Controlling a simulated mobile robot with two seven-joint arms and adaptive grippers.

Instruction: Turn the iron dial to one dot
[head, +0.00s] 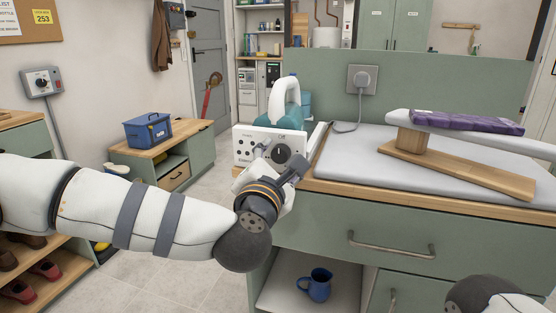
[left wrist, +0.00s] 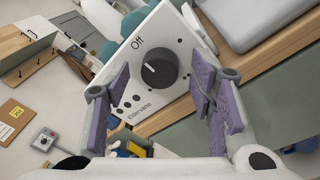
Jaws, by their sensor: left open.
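The iron's white front panel (head: 248,146) carries a round black dial (head: 281,154). In the left wrist view the dial (left wrist: 160,69) sits near the middle of the tilted panel (left wrist: 183,38). The word "Off" stands beside the dial, and several black dots are printed further down the panel. A light mark shows on the dial's face; I cannot tell exactly where it points. The teal and white iron (head: 285,95) stands behind the panel. My left gripper (head: 288,172) is open in front of the panel, its purple-padded fingers (left wrist: 161,80) on either side of the dial. My right gripper is out of view.
Right of the panel, a grey ironing pad (head: 345,160) covers the green cabinet top. A wooden-based sleeve board (head: 455,168) on it carries a folded purple towel (head: 468,122). A blue jug (head: 315,285) stands on the open shelf below. A blue box (head: 155,129) sits on the left bench.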

